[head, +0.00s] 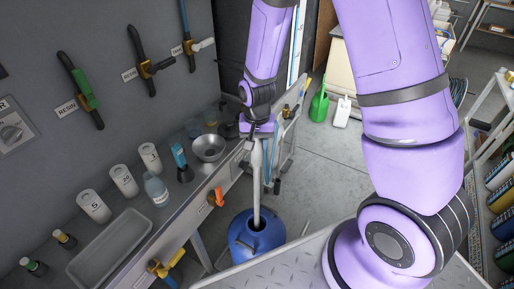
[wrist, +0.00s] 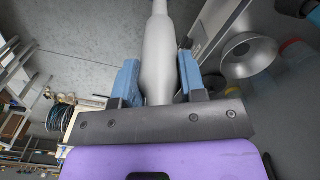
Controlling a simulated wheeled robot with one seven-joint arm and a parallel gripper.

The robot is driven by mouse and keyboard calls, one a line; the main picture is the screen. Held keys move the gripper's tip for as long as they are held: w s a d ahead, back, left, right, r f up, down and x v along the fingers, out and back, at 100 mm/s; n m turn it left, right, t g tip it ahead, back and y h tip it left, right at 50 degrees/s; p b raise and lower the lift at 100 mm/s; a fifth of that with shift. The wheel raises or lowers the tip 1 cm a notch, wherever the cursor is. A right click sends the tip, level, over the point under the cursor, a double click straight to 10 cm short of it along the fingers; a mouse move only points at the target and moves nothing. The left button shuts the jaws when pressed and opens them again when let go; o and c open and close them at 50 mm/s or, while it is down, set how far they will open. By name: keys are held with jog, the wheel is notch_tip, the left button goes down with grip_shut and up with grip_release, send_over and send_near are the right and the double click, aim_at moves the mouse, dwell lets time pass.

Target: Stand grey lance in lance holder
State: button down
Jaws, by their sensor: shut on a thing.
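My gripper (head: 259,136) is shut on the grey lance (head: 257,175), which hangs nearly upright below it in the head view. In the wrist view the lance (wrist: 160,58) runs between the two blue finger pads of my gripper (wrist: 158,82). A blue round container (head: 245,249) with a dark opening on top stands on the floor below and looks like the lance holder. The lance's lower end meets the dark opening in the picture. I cannot tell how deep it reaches.
A wall bench with a metal bowl (head: 208,148), a grey tray (head: 110,248) and several white jugs is at left. A green watering can (head: 319,105) stands on the floor behind.

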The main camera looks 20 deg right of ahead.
jog(key=shift+r, duration=3.9)
jog(key=shift+w, duration=0.1)
jog(key=w+d+f+n, duration=0.1)
jog(key=w+d+f, duration=0.4)
jog(key=w, duration=0.4)
jog(key=w+d+f+n, duration=0.2)
jog(key=w+d+f, duration=0.2)
jog(key=w+d, duration=0.4)
jog(key=w+d+f+n, duration=0.1)
jog(key=w+d+f, duration=0.35)
jog(key=w, duration=0.55)
jog(key=w+d+f+n, duration=0.2)
jog(key=w+d+f, duration=0.3)
jog(key=d, duration=0.6)
jog(key=shift+f, duration=1.4)
jog(key=shift+f, duration=0.1)
